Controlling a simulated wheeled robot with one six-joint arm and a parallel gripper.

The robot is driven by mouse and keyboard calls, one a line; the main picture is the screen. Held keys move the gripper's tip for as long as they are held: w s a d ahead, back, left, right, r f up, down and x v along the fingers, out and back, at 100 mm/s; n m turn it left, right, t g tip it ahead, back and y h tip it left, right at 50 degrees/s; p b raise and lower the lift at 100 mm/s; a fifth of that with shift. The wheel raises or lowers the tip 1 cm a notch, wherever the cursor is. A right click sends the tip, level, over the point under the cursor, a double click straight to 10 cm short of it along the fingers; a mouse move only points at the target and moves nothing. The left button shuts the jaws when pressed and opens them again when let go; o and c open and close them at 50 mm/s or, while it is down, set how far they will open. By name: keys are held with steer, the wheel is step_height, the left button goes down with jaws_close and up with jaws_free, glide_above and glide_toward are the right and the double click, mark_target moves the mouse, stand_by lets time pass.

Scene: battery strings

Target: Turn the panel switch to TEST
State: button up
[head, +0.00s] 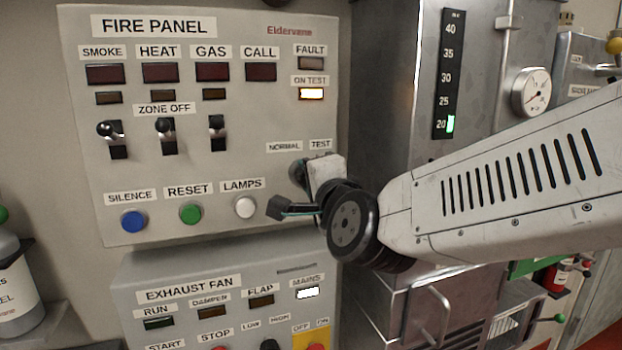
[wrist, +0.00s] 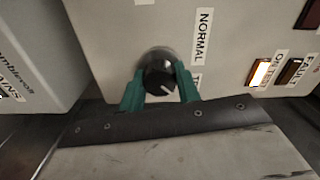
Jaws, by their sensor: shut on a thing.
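The panel switch is a round dark knob (wrist: 158,72) on the fire panel (head: 232,120), between the NORMAL and TEST labels' side and the lower panel. In the wrist view its white pointer line slants toward the partly hidden TEST label (wrist: 195,80). My gripper (wrist: 160,88) has its green fingers on either side of the knob and is shut on it. In the head view the knob (head: 297,171) is mostly hidden behind my gripper, below the NORMAL label (head: 284,147) and TEST label (head: 321,144). The ON TEST lamp (head: 311,94) is lit amber.
The exhaust fan panel (head: 225,285) stands just below, with its MAINS lamp lit. The LAMPS button (head: 244,207) is left of my gripper.

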steer(key=o, duration=1)
steer(key=shift+c, duration=0.2)
steer(key=v, duration=0.7)
steer(key=shift+s, duration=0.4)
steer(key=shift+d, duration=0.15)
